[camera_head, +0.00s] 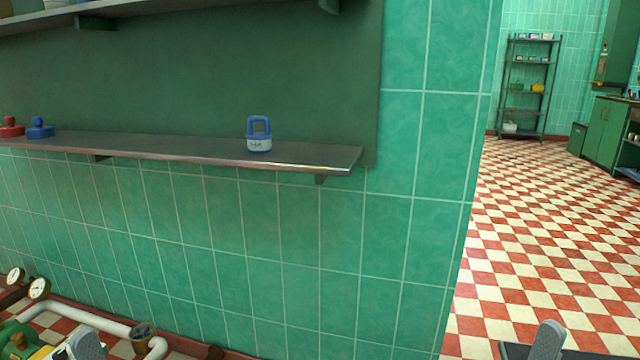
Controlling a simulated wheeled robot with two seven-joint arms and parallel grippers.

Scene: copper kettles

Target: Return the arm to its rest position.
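A grey rounded part of my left arm or gripper (86,345) shows at the bottom left edge. A similar grey part of my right arm or gripper (548,341) shows at the bottom right edge, with a dark flat part beside it. Both are cut off by the frame, so finger opening and anything held cannot be told. Both are low and well apart from the wall shelf (200,147). A blue padlock-shaped object with a white label (259,136) stands upright on the shelf's right part, with no gripper near it.
Red (11,128) and blue (40,129) knobbed objects sit on the shelf's left end. White pipework (100,322) with gauges (39,288) and a green machine (18,341) lie low at left. A rack (527,88) and green cabinet (604,133) stand far right. The checkered floor (540,230) is clear.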

